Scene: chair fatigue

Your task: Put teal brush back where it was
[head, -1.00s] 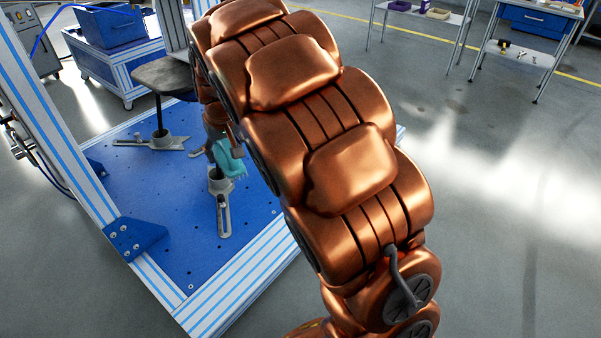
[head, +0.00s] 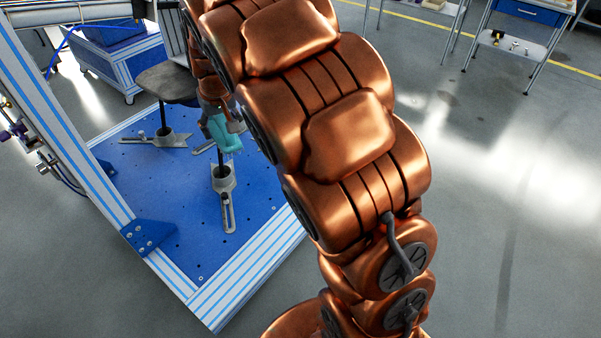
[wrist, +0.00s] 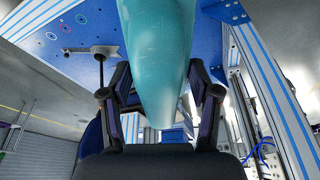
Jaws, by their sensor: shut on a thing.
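The teal brush (head: 225,134) is held in my gripper (head: 216,104), over the blue base plate (head: 185,238) of the test rig in the head view. It hangs just above a grey clamp foot with a dark upright post. In the wrist view the brush (wrist: 158,60) fills the upper middle, with its rounded end between the two dark fingers of my gripper (wrist: 160,105). The fingers are shut on it. My copper arm hides part of the gripper and the right part of the plate in the head view.
A chair with a dark grey seat (head: 168,82) stands on the rig at the back left. Grey clamp feet (head: 228,205) are fixed on the plate. A striped frame post (head: 75,150) rises at the left. A steel shelf table (head: 515,45) stands at the back right, with open floor before it.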

